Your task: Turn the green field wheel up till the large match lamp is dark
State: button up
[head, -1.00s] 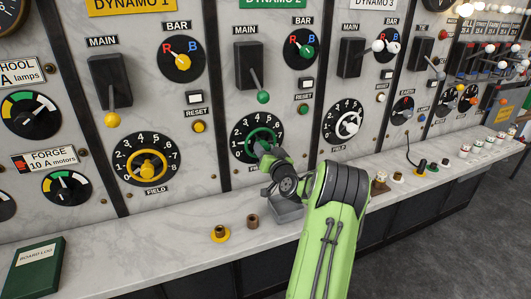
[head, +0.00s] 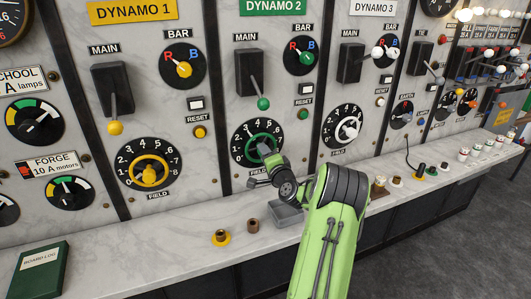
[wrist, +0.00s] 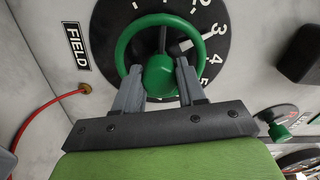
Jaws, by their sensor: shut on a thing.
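The green field wheel (head: 248,141) is on the Dynamo 2 panel, in front of a black numbered dial (head: 240,157). The fingers and wrist hide part of the dial. I cannot make out which lamp is the large match lamp.
The Dynamo 2 main lever (head: 263,103) and red-and-blue bar switch (head: 300,56) are above the wheel. Small plugs (head: 221,237) stand on the marble ledge (head: 160,253). Glowing bulbs (head: 465,11) are at the top right. A red cable (wrist: 40,106) hangs beside the dial.

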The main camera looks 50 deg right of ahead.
jog(key=m+p, duration=0.1)
jog(key=m, duration=0.1)
jog(key=m+p, duration=0.2)
jog(key=m, duration=0.1)
jog(key=shift+a+f+m, duration=0.15)
jog(key=shift+m, duration=0.15)
dwell(0.5)
jog(key=o, duration=1)
jog(key=shift+w, duration=0.1)
jog(key=shift+o, duration=0.2)
jog(key=shift+r, duration=0.2)
jog(key=b+v, duration=0.4)
jog(key=v, duration=1.1)
jog(key=shift+s+a, duration=0.2)
jog(key=shift+s, duration=0.15)
